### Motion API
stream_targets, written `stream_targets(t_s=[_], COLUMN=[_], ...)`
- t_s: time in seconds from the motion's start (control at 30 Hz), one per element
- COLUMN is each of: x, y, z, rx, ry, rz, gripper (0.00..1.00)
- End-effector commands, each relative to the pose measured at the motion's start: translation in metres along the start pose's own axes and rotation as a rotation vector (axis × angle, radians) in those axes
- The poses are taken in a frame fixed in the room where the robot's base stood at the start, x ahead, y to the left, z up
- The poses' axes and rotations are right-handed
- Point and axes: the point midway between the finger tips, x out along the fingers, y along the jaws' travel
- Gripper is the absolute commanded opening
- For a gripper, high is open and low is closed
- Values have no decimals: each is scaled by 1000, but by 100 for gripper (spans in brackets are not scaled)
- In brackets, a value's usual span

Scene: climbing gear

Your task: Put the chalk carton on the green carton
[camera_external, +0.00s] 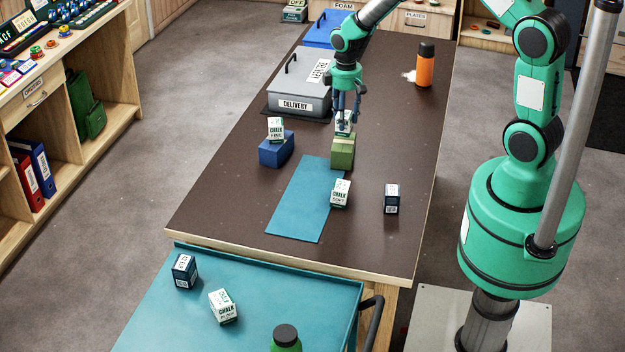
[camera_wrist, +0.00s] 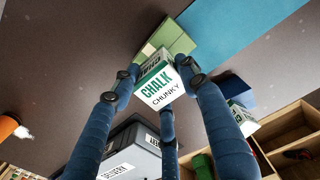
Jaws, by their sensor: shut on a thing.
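My gripper (camera_external: 343,122) has its fingers closed around a white and green chalk carton (camera_external: 346,117). In the wrist view this chalk carton (camera_wrist: 158,86) reads "CHALK CHUNKY" and sits between the blue fingers (camera_wrist: 160,80). The green carton (camera_external: 342,156) stands on the dark table directly below it, by the far end of the blue mat. The green carton also shows just beyond the held carton in the wrist view (camera_wrist: 168,36). The chalk carton's underside is at or very near the green carton's top; I cannot tell whether they touch.
A blue carton (camera_external: 276,152) with another chalk carton (camera_external: 276,129) on top stands to the left. A grey delivery box (camera_external: 300,95) and orange bottle (camera_external: 425,66) are farther back.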

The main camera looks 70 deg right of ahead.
Motion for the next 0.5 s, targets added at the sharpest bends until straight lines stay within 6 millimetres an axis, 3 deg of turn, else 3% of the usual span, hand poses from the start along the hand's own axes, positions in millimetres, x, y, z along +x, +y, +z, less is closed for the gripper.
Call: stream_targets(t_s=[0.17,0.5], x=[4,34], y=[0,0], z=[0,0], rx=[0,0], ry=[0,1], rz=[0,1], gripper=[15,15])
